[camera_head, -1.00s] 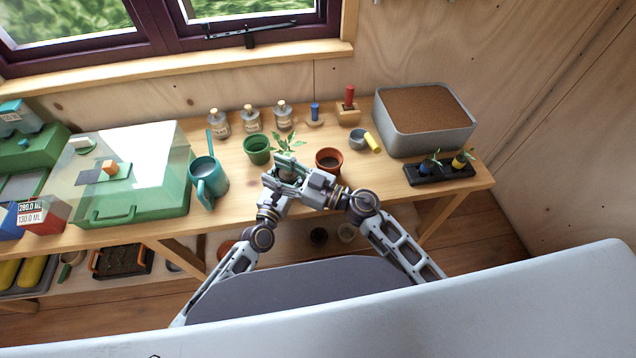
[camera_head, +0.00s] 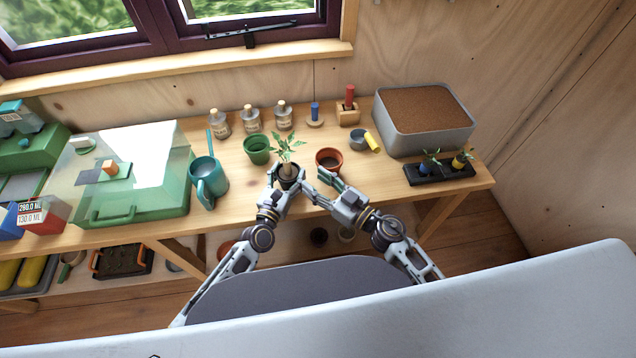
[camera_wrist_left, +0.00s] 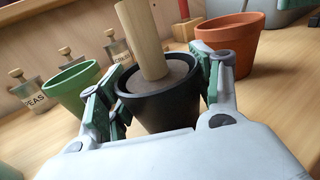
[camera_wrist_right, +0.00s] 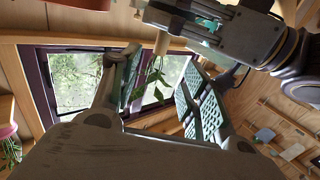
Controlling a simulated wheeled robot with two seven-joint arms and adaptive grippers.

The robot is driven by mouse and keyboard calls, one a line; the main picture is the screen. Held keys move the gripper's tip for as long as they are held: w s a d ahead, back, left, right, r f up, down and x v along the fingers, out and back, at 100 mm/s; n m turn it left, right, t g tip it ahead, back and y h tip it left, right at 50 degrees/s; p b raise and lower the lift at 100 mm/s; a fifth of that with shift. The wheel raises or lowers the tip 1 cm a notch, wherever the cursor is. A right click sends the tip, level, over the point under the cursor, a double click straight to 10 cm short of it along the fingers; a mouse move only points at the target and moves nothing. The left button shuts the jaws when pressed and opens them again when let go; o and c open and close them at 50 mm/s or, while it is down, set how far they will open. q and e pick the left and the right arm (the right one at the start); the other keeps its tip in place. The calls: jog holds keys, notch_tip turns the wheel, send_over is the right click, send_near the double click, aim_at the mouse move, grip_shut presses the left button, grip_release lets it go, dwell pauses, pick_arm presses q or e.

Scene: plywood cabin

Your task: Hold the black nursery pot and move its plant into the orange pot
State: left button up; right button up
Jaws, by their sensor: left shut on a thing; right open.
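The black nursery pot (camera_wrist_left: 160,103) stands upright between the fingers of my left gripper (camera_wrist_left: 160,88), which is shut on its sides. Its plant has a thick pale stem (camera_wrist_left: 143,40) rising from the soil, with green leaves (camera_head: 287,146) on top. The orange pot (camera_head: 329,160) stands upright on the bench just right of the nursery pot and shows soil inside; it is also in the left wrist view (camera_wrist_left: 229,45). My right gripper (camera_head: 318,185) is open and empty, right of the nursery pot and in front of the orange pot. In the right wrist view, its fingers (camera_wrist_right: 155,85) are spread.
A green pot (camera_head: 257,150) and a teal watering can (camera_head: 207,181) stand to the left. Labelled bottles (camera_head: 250,119) are behind. A grey soil bin (camera_head: 425,142) and a black tray with seedlings (camera_head: 440,175) are at right.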

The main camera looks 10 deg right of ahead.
aim_at(286, 160)
jog(key=shift+w+a, duration=0.1)
jog(key=shift+w, duration=0.05)
jog(key=shift+x, duration=5.85)
grip_shut()
jog(key=shift+r, duration=1.2)
jog(key=shift+r, duration=1.9)
